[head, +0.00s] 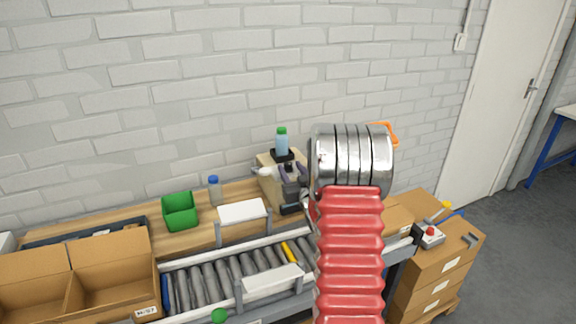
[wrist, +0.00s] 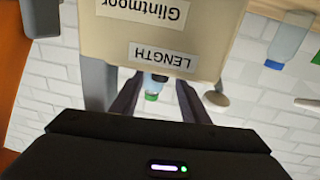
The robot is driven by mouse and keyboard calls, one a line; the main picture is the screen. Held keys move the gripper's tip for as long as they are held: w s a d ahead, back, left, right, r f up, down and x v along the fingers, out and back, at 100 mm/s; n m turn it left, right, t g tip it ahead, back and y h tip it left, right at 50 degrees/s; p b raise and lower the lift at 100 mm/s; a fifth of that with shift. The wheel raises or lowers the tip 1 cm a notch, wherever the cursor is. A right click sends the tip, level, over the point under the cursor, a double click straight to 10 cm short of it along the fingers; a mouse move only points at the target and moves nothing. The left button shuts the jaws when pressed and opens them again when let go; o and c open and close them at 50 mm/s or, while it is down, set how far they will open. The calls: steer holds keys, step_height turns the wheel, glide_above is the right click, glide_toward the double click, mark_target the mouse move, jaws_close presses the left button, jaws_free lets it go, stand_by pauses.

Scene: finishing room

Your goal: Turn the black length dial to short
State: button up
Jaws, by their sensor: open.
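A beige machine (head: 267,160) stands on the wooden bench by the wall. In the wrist view its beige face (wrist: 110,42) appears upside down, with a LENGTH label (wrist: 162,58) and a Glintmoor label. I cannot make out the black length dial in either view. My gripper (head: 293,170) is in front of the machine. In the wrist view its two dark fingers (wrist: 158,82) are apart, with the LENGTH label just above their tips.
A pale rounded knob (wrist: 217,99) sticks out beside the machine. A green bin (head: 180,212) and a small bottle (head: 215,192) stand left on the bench. A roller conveyor (head: 222,277) runs in front. Cardboard boxes (head: 105,272) are at the left.

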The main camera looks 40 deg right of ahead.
mark_target(290, 166)
steer(key=shift+x, duration=1.85)
steer(key=c, duration=1)
steer(key=shift+n+t+y, duration=0.3)
steer(key=shift+n+y, duration=0.2)
steer(key=shift+y, duration=0.3)
jaws_close()
jaws_free()
steer(key=shift+n+t+y, duration=0.3)
steer(key=shift+n+y, duration=0.7)
steer(key=shift+y, duration=0.5)
steer(key=o, duration=1)
